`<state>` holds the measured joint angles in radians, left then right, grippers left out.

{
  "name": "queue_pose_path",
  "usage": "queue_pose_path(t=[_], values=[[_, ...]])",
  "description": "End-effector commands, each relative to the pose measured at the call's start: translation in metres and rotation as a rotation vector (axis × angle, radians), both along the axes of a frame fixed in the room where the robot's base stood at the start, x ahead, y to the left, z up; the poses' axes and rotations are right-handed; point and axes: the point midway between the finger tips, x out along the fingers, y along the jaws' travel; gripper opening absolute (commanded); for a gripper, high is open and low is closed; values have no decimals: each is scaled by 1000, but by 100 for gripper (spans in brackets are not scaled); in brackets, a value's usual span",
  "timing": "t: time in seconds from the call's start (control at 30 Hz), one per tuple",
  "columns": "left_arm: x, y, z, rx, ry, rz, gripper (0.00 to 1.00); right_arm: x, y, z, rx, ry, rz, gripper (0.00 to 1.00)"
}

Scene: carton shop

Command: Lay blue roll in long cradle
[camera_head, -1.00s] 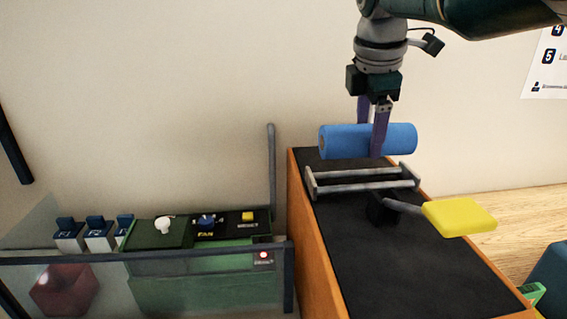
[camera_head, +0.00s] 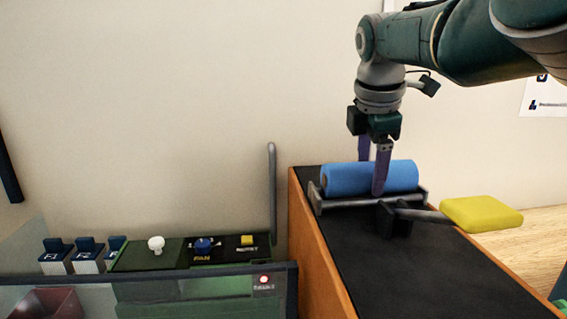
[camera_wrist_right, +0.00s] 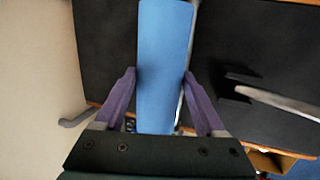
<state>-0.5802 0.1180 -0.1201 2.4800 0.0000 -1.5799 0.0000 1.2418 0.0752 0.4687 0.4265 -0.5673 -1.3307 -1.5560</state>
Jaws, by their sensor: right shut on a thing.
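The blue roll (camera_head: 345,180) lies level, lengthwise along the long grey cradle (camera_head: 355,203), at or just above its rails. Its underside is hidden, so I cannot tell if it touches the rails. My right gripper (camera_head: 376,180) points down and is shut on the roll's middle, one purple finger on each side. In the right wrist view the blue roll (camera_wrist_right: 164,65) runs between the fingers of my right gripper (camera_wrist_right: 160,78). The left gripper is not in view.
The cradle stands on a black-topped, orange-sided bench (camera_head: 440,270). A yellow paddle (camera_head: 482,214) on a dark arm sticks out right, close to the cradle. A control panel (camera_head: 190,250) with knobs and a grey upright post (camera_head: 272,190) stand left.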

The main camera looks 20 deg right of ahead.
Motion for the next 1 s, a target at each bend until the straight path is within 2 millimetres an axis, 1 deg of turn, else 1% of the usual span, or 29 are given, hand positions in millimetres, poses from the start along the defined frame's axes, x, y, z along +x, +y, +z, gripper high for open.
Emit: queue_pose_path(t=[0.17,0.2,0.4,0.67,0.87,1.0], values=[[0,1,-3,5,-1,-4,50,0,0,-5,0,0,0,2],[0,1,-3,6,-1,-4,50,0,0,-5,0,1,0,76],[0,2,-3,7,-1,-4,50,0,0,-5,0,1,0,99],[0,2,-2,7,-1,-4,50,0,0,-3,0,0,0,100],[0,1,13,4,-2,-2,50,-1,1,16,-1,-1,-2,100],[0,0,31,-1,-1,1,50,-5,4,35,-2,-1,-4,100]])
